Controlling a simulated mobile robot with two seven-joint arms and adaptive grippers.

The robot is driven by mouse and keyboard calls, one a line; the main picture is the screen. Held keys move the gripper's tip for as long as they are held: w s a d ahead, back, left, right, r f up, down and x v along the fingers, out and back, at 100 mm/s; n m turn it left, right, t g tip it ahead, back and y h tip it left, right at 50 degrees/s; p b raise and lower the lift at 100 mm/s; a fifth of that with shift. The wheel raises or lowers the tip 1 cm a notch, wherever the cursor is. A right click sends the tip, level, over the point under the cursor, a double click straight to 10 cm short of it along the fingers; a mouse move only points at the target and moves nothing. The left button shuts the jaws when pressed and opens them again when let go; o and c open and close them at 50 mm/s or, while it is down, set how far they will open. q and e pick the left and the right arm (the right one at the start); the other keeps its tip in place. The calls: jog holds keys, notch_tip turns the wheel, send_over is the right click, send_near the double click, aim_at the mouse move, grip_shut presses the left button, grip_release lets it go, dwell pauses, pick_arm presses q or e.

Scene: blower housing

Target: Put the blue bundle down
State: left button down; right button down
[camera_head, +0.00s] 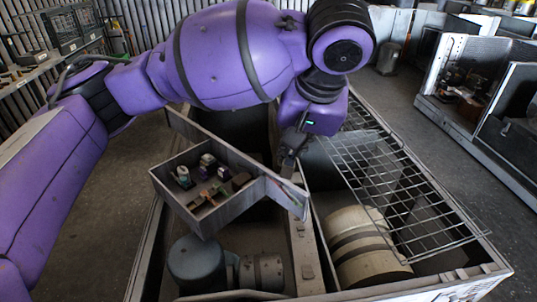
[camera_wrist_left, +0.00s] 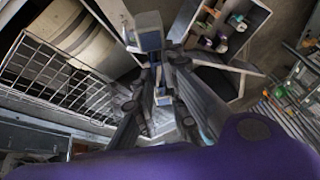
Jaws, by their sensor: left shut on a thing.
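My left gripper (camera_head: 292,150) points down over the central wall of the large metal housing (camera_head: 305,255). In the left wrist view, its fingers (camera_wrist_left: 162,72) close around a small blue-grey, block-like thing (camera_wrist_left: 148,34) at their tips. This may be the blue bundle, but its shape is unclear; in the head view the gripper hides it. An open grey tray (camera_head: 222,217) with several small coloured items is just left of and below the gripper. It also shows in the left wrist view (camera_wrist_left: 236,62). My right gripper is not in view.
A wire grid (camera_head: 400,190) covers part of the housing's right bay, above a cream drum with dark bands (camera_head: 362,250). A grey cylindrical motor (camera_head: 197,262) sits in the left bay. Shelving (camera_head: 20,72) stands at the left, metal bins (camera_head: 475,85) at the right. Floor lies between.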

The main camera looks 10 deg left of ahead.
pick_arm(q)
notch_tip(320, 180, down, 11)
jog(key=s+a+m+g+h, duration=0.1)
jog(key=m+h, duration=0.5)
jog(key=m, duration=1)
jog(key=shift+s+a+g, duration=0.3)
jog(key=shift+a+g, duration=0.1)
jog(key=shift+a, duration=0.45)
